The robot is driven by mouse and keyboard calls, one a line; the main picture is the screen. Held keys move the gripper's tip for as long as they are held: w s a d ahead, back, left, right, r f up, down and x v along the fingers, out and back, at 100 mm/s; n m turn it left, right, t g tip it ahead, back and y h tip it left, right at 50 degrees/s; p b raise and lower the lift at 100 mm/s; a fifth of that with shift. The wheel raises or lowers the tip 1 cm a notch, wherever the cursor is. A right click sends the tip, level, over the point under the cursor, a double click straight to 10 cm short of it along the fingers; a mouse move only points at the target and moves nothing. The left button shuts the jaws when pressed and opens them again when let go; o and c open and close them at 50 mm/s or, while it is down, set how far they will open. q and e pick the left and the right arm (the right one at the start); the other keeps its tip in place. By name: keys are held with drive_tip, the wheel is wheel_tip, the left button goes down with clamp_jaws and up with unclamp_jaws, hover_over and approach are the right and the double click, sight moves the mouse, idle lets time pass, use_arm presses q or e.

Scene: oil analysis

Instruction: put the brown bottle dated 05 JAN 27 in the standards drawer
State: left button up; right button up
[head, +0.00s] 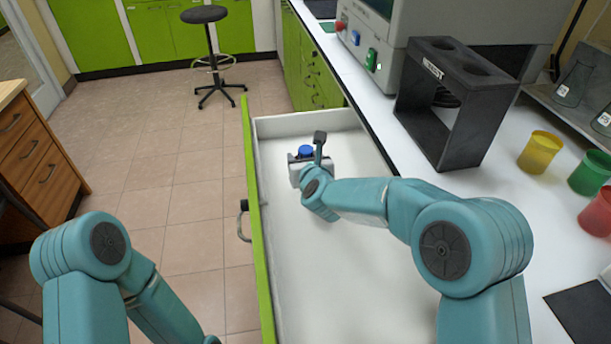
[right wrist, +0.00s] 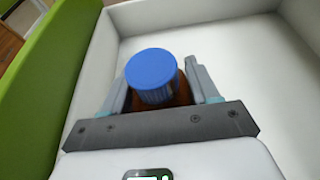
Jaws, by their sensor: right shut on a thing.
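The brown bottle (right wrist: 178,97) with a blue ribbed cap (right wrist: 152,76) is between the fingers of my right gripper (right wrist: 160,85), which is shut on it. In the head view the blue cap (head: 305,150) shows just beyond my right gripper (head: 306,160). The bottle's label and date are hidden. The open drawer (head: 345,300) has white inner walls and a green front (head: 258,250). My right gripper and the bottle are over the drawer's far part, inside its walls; I cannot tell if the bottle touches the drawer floor. My left gripper is out of view; only its arm shows.
Yellow (head: 540,152), green (head: 590,172) and red (head: 598,212) cups stand further right. The rest of the drawer floor looks empty. A stool (head: 204,15) stands at the back.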

wheel_tip(320, 180, down, 4)
drive_tip(key=shift+f+b, duration=0.1)
drive_tip(key=shift+b, duration=0.25)
drive_tip(key=shift+r, duration=0.2)
drive_tip(key=shift+f, duration=0.3)
drive_tip(key=o, duration=1.2)
drive_tip(key=shift+r, duration=0.1)
drive_tip(key=shift+c, duration=0.2)
drive_tip(key=shift+r, duration=0.15)
drive_tip(key=v, duration=1.2)
drive_tip(key=shift+d, duration=0.1)
